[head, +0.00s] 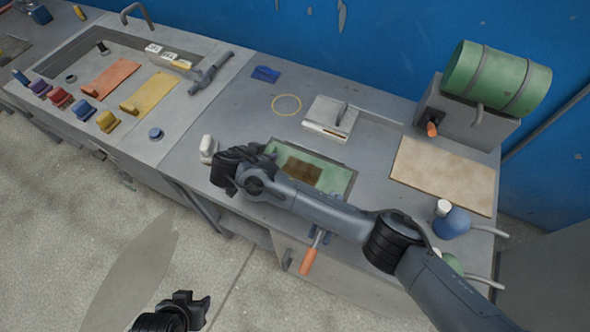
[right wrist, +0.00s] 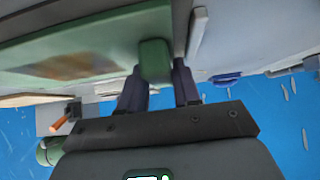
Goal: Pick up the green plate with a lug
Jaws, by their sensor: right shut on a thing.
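The green plate (head: 338,180) with a brown patch lies on the grey bench, partly hidden behind my right arm in the head view. In the right wrist view the green plate (right wrist: 105,45) fills the upper left, and its green lug (right wrist: 155,60) stands between my fingers. My right gripper (right wrist: 160,85) is shut on the lug. In the head view my right gripper (head: 238,168) is at the left end of the plate, with its fingers mostly hidden. My left gripper (head: 188,305) is low at the bottom edge, away from the bench, its jaws unclear.
A white block (head: 208,148) stands just left of my right gripper. Behind the plate are a lidded box (head: 331,118) and a yellow ring (head: 287,105). A beige board (head: 440,175) and a blue flask (head: 452,223) are to the right. An orange-handled tool (head: 309,260) hangs at the front.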

